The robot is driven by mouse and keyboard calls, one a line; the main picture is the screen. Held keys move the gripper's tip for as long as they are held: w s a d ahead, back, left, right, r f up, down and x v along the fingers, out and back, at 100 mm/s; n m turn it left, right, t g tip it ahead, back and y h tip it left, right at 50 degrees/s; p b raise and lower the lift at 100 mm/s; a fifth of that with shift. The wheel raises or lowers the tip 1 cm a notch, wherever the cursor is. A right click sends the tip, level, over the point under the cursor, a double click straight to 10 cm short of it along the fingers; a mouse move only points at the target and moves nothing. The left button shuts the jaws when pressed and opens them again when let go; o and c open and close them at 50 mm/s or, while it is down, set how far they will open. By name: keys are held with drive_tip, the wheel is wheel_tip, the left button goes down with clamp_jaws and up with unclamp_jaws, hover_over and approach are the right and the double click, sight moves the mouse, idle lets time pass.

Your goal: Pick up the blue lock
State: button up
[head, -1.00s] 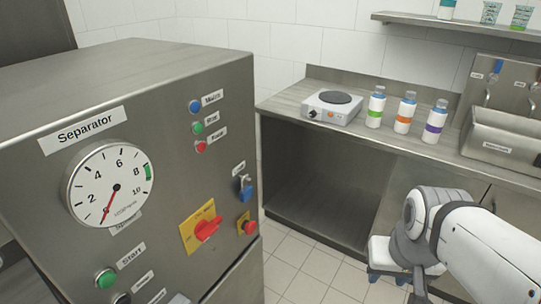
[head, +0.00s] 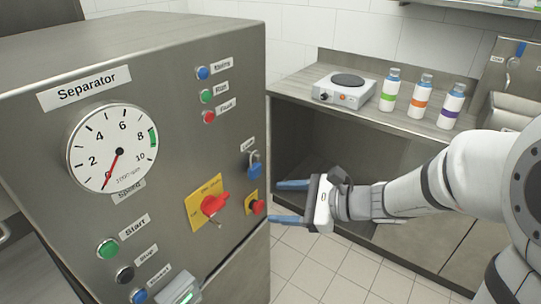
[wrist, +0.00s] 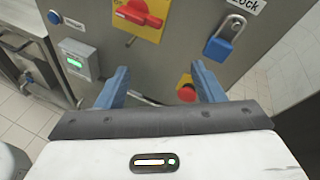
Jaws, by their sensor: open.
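The blue lock (head: 254,165) is a padlock with a metal shackle, hanging on the separator's front panel under a small label. It also shows in the wrist view (wrist: 218,48) at the upper right, ahead of the right finger and apart from it. My gripper (head: 276,202) is open and empty, with its two blue fingers spread and pointing at the panel. In the head view it is to the right of the panel and a little below the lock. In the wrist view my gripper (wrist: 160,85) has the red emergency button near its right fingertip.
The separator (head: 150,70) fills the left. Its red rotary switch (head: 213,204) and red button (head: 257,207) stick out near the lock. A counter (head: 300,90) at the back right holds a hot plate (head: 344,91) and three bottles (head: 421,96). Tiled floor lies below my arm.

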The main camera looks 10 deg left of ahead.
sight(257, 168)
drive_tip(key=w+a+m+t+y, duration=0.1)
drive_tip(key=w+m+t+y, duration=0.1)
drive_tip(key=w+m+t, duration=0.45)
drive_tip(key=shift+m+g, duration=0.25)
drive_tip(key=shift+g, duration=0.5)
drive_tip(key=x, duration=0.8)
drive_tip(key=shift+w+f, duration=0.1)
drive_tip(key=shift+w, duration=0.05)
drive_tip(key=shift+d, duration=0.1)
drive_tip(key=shift+c, duration=0.3)
drive_tip(key=c, duration=1.1)
